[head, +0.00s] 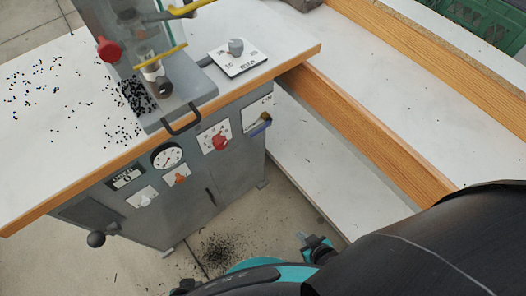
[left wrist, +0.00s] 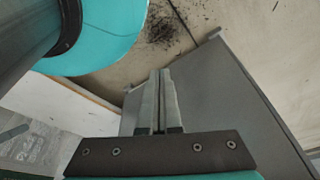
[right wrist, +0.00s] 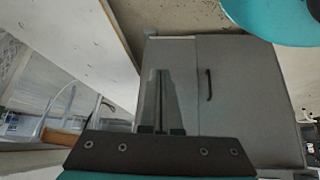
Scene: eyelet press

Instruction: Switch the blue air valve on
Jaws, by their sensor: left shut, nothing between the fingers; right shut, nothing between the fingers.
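The blue air valve (head: 261,127) sits on a white plate at the right end of the grey press cabinet's front, under the tabletop edge. Its blue handle lies slanted, nearly level in the picture, below dark lettering on the plate. I cannot make it out in either wrist view. My left gripper (left wrist: 158,74) is shut and empty, with grey cabinet front beyond it. My right gripper (right wrist: 157,74) is shut and empty, pointing at the cabinet near its dark handle (right wrist: 208,84). In the head view my teal and black arm parts crowd the bottom, apart from the valve.
Left of the valve are a red knob (head: 220,142), an orange knob (head: 180,180), a white knob (head: 145,200) and a round gauge (head: 168,156). A wood-edged bench (head: 385,150) stands to the right. The press (head: 150,70) stands on the tabletop above.

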